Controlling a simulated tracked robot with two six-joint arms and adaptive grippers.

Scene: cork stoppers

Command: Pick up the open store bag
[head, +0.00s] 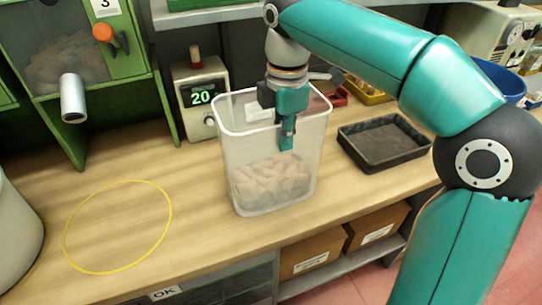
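No bag can be made out for certain. An open, translucent plastic bin (238,165) stands upright on the wooden bench in the middle, with many corks (268,183) in its lower part. My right gripper (287,146) points down at the bin's front rim, its fingers overlapping the rim and front wall. I see it nearly edge-on, so I cannot tell whether its fingers are apart or closed on the wall. The bin stands on the bench. My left gripper is not in view.
A black tray (345,150) lies right of the bin. A yellow ring (168,215) marks clear bench at left. A pale rounded container (15,235) is cut off at the left edge.

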